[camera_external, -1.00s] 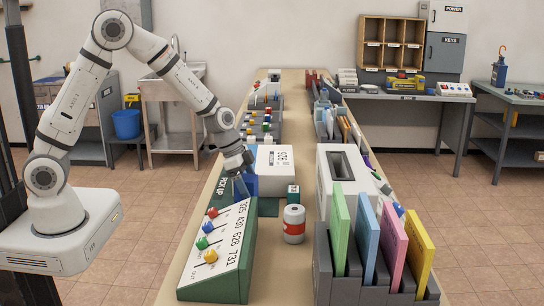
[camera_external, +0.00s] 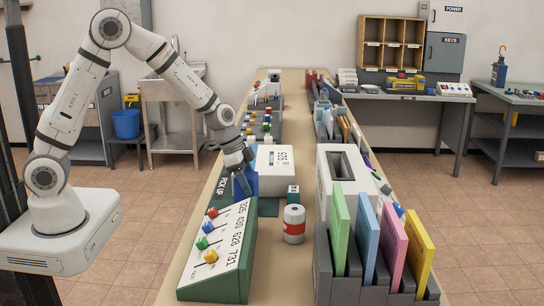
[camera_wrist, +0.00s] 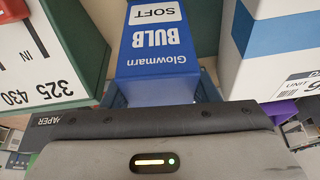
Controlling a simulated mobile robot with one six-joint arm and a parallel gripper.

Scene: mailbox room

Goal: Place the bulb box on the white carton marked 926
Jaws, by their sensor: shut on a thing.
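The blue bulb box (camera_wrist: 158,50), with white lettering and a pale SOFT panel, sits in the middle of the wrist view. My gripper (camera_external: 243,188) is shut on it, with fingers on either side. In the external view the bulb box (camera_external: 252,182) shows only partly behind my gripper, low by the pick-up mat.
A green sloped panel with colored knobs (camera_external: 222,250) stands in front of my gripper. A slotted white box (camera_external: 343,170) and colored folders (camera_external: 367,235) line the right side.

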